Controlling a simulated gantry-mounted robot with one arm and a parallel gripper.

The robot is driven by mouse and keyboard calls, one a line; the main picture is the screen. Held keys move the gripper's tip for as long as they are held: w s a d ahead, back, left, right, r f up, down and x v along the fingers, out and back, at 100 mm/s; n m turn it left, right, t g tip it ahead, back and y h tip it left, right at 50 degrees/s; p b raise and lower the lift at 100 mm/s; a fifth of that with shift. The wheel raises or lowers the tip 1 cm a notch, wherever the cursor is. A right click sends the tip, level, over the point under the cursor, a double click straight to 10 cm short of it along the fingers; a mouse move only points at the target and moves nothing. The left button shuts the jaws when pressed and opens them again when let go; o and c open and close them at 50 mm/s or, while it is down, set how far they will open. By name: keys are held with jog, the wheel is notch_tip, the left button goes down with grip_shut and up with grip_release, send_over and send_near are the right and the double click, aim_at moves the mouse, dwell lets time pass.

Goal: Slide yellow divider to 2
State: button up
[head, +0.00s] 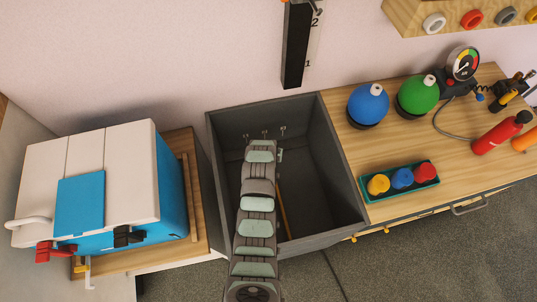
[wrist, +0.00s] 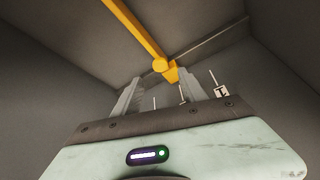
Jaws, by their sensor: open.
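The yellow divider (wrist: 138,32) is a thin bar inside the dark grey bin (head: 345,190). In the wrist view it runs from the top edge down to a round knob and a short block. In the head view only a strip of it (head: 283,210) shows beside my arm. My gripper (wrist: 161,84) is open, with its fingers pointing towards the knob end. The knob appears just beyond the gap between the fingertips; contact cannot be told.
Small hooks (head: 265,133) line the bin's back wall. The bin walls enclose my gripper closely. Right of the bin, a wooden counter (head: 390,140) holds a blue ball (head: 368,103), a green ball (head: 418,95) and a teal tray (head: 435,183). A white-and-blue box (head: 80,205) stands left.

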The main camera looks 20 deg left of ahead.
jog(key=shift+v, duration=2.15)
